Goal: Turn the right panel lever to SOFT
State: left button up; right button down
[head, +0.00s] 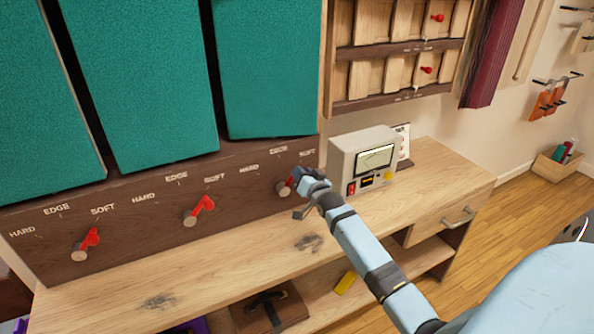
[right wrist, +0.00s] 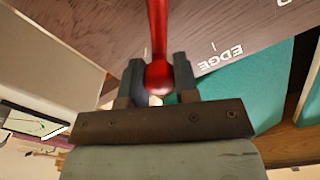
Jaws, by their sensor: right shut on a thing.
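The right panel lever (head: 285,188) is red on a round hub, on the dark wooden panel below the right teal panel. Its labels read HARD, EDGE and SOFT from left to right. My right gripper (head: 307,180) is at this lever and covers its tip. In the right wrist view, the gripper (right wrist: 158,85) is shut on the lever's red knob (right wrist: 158,76), with a finger on each side. The lever leans up and right, toward the SOFT side; its exact pointing is partly hidden. My left gripper is not in view.
Two other red levers, the middle one (head: 199,210) and the left one (head: 86,243), sit on the same panel. A meter box (head: 362,160) stands on the bench just right of my gripper. The wooden bench top (head: 225,262) below is mostly clear.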

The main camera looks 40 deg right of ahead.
jog(key=shift+s+d+f+m, duration=0.15)
jog(key=shift+d+f+m, duration=0.4)
jog(key=shift+m, duration=0.35)
jog(key=c, duration=0.9)
grip_release()
jog(key=shift+o, duration=0.2)
jog(key=v, duration=1.3)
jog(key=shift+s, duration=0.4)
